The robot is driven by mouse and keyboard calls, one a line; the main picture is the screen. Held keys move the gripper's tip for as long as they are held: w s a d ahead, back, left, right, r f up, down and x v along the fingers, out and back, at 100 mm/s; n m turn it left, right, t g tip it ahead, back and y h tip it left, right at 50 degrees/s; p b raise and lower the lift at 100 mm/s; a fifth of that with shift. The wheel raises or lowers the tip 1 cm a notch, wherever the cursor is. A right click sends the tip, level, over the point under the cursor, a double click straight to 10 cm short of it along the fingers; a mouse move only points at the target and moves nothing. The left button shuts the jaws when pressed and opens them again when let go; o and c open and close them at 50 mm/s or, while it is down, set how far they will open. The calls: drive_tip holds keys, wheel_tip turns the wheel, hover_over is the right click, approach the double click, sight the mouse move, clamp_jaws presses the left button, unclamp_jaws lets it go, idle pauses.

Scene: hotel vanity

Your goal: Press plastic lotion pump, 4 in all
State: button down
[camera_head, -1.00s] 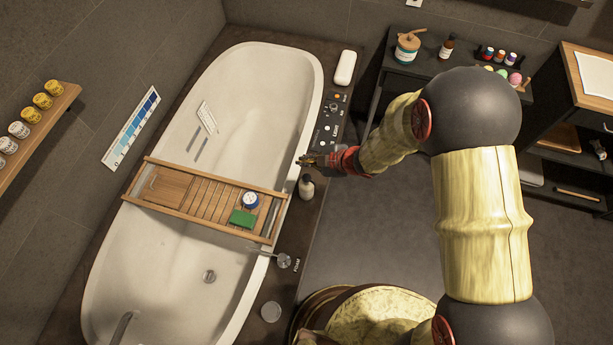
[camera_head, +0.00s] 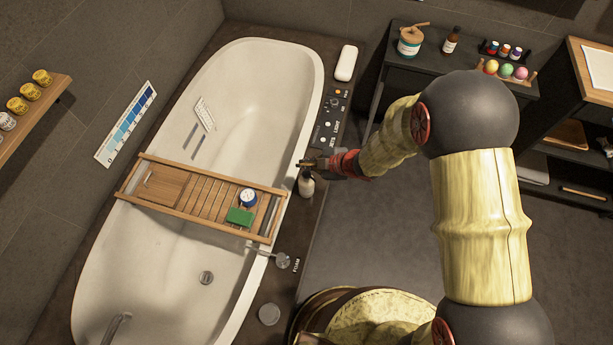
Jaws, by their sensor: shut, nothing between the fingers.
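The lotion pump bottle (camera_head: 306,185) is small, with a pale lower body and a dark upper part. It stands upright on the dark ledge (camera_head: 303,219) along the bathtub's right side. My gripper (camera_head: 306,164) is shut and empty, reaching in from the right. Its fingertips are at the top of the bottle and hide the pump head. I cannot tell whether they touch it or hover just above.
The white bathtub (camera_head: 105,255) carries a wooden tray (camera_head: 205,198) with a green block (camera_head: 239,216) and a blue-white round item (camera_head: 248,197). A control panel (camera_head: 331,118) lies behind the bottle. A knob (camera_head: 282,261) and a pale disc (camera_head: 269,314) are nearer.

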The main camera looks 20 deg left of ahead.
sight(306, 175)
drive_tip(key=shift+f+b, duration=1)
drive_tip(key=shift+f, duration=0.85)
drive_tip(key=shift+f, duration=0.15)
drive_tip(key=shift+f, duration=0.25)
drive_tip(key=shift+f+b, duration=0.7)
drive_tip(key=shift+f, duration=0.1)
idle(0.8)
idle(0.3)
drive_tip(key=shift+r+p, duration=1.1)
drive_tip(key=shift+r, duration=0.1)
drive_tip(key=shift+r+p, duration=2.2)
drive_tip(key=shift+r, duration=0.3)
